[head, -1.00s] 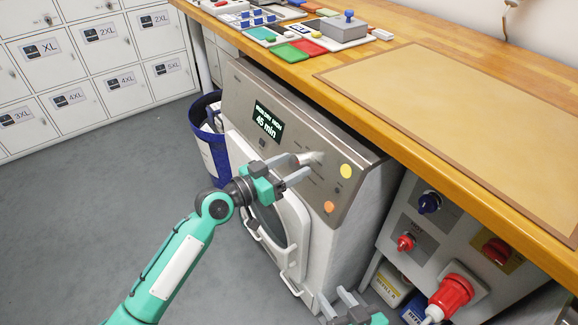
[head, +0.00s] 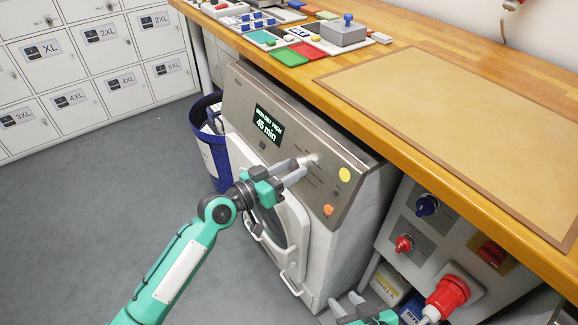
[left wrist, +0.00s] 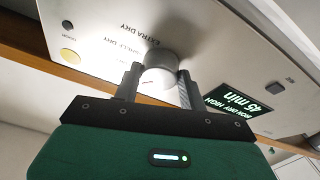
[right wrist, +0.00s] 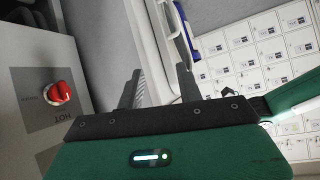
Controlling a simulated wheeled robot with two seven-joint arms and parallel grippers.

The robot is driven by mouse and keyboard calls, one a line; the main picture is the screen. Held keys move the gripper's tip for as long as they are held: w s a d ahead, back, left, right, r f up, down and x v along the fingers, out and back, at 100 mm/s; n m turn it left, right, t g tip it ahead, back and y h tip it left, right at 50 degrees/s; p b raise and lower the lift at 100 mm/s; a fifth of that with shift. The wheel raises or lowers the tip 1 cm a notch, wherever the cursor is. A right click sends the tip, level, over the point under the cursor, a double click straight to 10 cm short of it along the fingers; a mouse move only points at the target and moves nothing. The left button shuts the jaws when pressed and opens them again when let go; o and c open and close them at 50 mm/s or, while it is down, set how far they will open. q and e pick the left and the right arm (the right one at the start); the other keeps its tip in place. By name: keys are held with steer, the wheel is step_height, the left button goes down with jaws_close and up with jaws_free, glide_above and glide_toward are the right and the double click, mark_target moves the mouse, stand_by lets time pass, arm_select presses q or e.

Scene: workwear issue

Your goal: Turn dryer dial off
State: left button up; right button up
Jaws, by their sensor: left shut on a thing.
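The dryer (head: 345,217) stands under the wooden counter, its tilted grey panel facing me. Its display (head: 268,124) reads 45 min, with a line above it that reads IRON DRY HIGH in the left wrist view. The silver dial (left wrist: 158,72) sits between the two fingers of my left gripper (left wrist: 157,85), which is shut on it. In the head view the left gripper (head: 298,170) covers part of the dial (head: 312,159). My right gripper (head: 352,305) is low in front of the dryer's right side; in the right wrist view its fingers (right wrist: 160,90) are apart and empty.
Yellow (head: 344,175) and orange (head: 328,210) buttons lie right of the dial. A panel with a red knob (head: 403,244), blue knob (head: 427,205) and red plug (head: 447,295) stands right. A blue bin (head: 213,150) is left. Open floor lies in front.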

arm_select(q)
steer(key=n+t+y+p, duration=0.1)
steer(key=n+p, duration=0.2)
steer(key=p, duration=0.1)
steer(key=shift+s+r, duration=0.1)
steer(key=shift+r, duration=0.1)
arm_select(e)
steer(key=s+d+r+g+h, duration=0.2)
steer(key=s+d+g+h, duration=0.3)
steer(key=d, duration=0.4)
arm_select(q)
steer(key=n+y+p, duration=0.1)
steer(key=n+p, duration=0.2)
steer(key=p, duration=0.1)
steer(key=shift+d+r+n+t+p, duration=0.1)
steer(key=shift+n+t+p, duration=0.2)
steer(key=shift+n+p, duration=0.1)
steer(key=n+p, duration=0.2)
steer(key=p, duration=0.1)
steer(key=shift+y, duration=0.4)
steer(key=shift+n+p, duration=0.35)
steer(key=shift+n, duration=0.05)
arm_select(e)
step_height(320, 180, down, 20)
steer(key=s+g+y, duration=0.1)
steer(key=g, duration=0.2)
steer(key=shift+s+m, duration=0.25)
steer(key=shift+m, duration=0.15)
steer(key=shift+r, duration=0.1)
